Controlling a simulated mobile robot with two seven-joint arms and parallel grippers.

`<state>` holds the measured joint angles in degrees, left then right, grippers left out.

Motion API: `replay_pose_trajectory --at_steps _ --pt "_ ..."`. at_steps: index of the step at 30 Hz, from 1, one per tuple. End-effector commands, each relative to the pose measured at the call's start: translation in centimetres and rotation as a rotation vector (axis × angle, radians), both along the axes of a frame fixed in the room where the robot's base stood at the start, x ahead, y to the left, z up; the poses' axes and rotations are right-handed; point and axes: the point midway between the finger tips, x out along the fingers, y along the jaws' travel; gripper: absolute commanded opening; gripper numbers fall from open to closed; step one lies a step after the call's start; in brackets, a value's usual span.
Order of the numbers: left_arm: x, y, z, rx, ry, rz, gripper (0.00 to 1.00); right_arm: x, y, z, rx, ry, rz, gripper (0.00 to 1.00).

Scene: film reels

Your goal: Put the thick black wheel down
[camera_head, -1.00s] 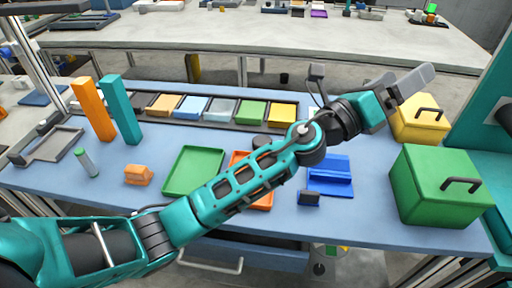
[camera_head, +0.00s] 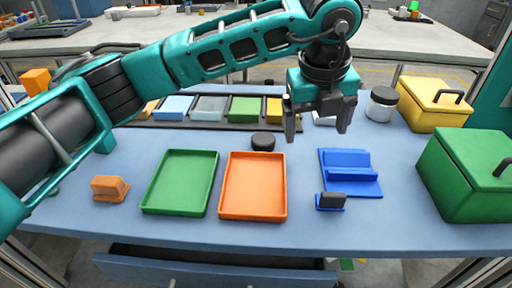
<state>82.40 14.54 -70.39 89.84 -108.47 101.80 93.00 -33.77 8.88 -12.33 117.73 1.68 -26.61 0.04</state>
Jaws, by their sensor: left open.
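A thick black wheel (camera_head: 263,141) lies flat on the blue tabletop, just behind the orange tray (camera_head: 253,213). My left gripper (camera_head: 318,132) hangs fingers down to the right of the wheel, apart from it. Its two fingers are spread, with nothing between them. My right gripper is not in view.
A green tray (camera_head: 181,210) lies left of the orange one. A drawer (camera_head: 215,272) is below the front edge.

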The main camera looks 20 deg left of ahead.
Motion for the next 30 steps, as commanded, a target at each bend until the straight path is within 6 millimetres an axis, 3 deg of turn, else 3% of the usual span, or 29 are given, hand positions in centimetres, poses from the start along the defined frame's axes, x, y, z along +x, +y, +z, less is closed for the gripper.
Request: replay_pose_trajectory --at_steps 3,9,19,30 --pt "0.9 3.5 0.9 0.133 -0.065 0.229 0.88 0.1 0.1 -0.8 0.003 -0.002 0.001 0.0" --pt "1.3 6.0 1.9 0.215 -0.12 0.401 0.88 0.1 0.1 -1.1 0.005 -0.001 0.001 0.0" --pt "2.8 7.6 -3.3 0.219 -0.119 0.411 0.88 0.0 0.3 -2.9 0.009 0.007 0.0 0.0" --pt "4.0 8.4 -5.7 0.218 -0.119 0.41 0.88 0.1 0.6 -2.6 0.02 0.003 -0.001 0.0"
